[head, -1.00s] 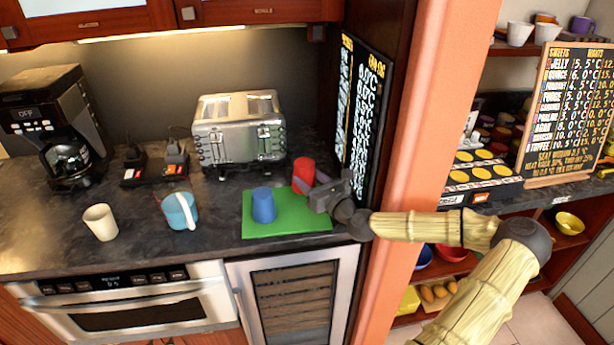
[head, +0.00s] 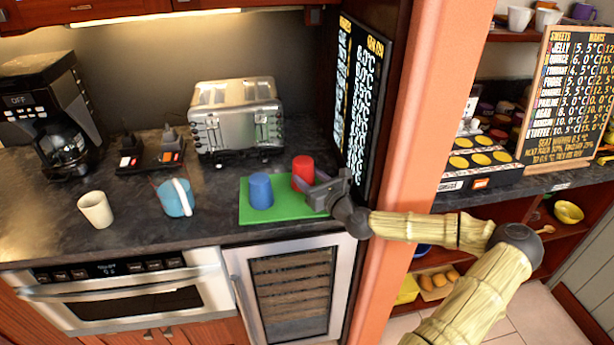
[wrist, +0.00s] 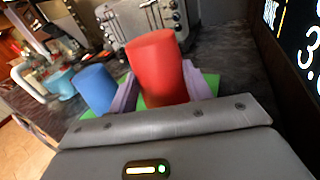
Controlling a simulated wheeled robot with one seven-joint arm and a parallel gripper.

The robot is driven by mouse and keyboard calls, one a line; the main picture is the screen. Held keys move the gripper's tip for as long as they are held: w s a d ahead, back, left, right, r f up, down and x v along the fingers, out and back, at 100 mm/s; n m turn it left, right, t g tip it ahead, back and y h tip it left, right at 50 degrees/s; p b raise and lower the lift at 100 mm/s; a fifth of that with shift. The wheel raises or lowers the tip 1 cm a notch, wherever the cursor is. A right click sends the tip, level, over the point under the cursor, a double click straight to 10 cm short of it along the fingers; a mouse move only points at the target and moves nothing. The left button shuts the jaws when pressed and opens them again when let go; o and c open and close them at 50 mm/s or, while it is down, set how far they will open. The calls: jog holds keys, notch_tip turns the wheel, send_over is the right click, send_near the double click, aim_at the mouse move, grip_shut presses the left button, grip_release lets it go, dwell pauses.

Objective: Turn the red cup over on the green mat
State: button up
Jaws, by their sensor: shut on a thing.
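The red cup (head: 302,171) is at the back right of the green mat (head: 290,209), its lower part partly hidden behind my gripper (head: 313,190) in the head view. In the wrist view the red cup (wrist: 158,66) stands between my two purple-grey fingers, which are closed on its sides. Its flat closed end faces up. A blue cup (head: 261,190) stands on the mat just left of the red cup, also with its closed end up. The blue cup shows left of the fingers in the wrist view (wrist: 96,88).
A toaster (head: 238,120) stands behind the mat. A light blue pail (head: 174,199) and a cream cup (head: 96,210) stand to the left. A menu board (head: 357,100) and an orange post (head: 407,130) are close on the right. The mat's front left is bare.

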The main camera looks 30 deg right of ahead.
jog(key=shift+a+f+b, duration=0.1)
jog(key=shift+f+b, duration=0.2)
jog(key=shift+f, duration=0.45)
jog(key=o, duration=1.1)
jog(key=shift+c, duration=0.2)
jog(key=s+d, duration=0.2)
jog(key=s, duration=1.5)
jog(key=shift+d, duration=0.3)
jog(key=shift+s, duration=0.1)
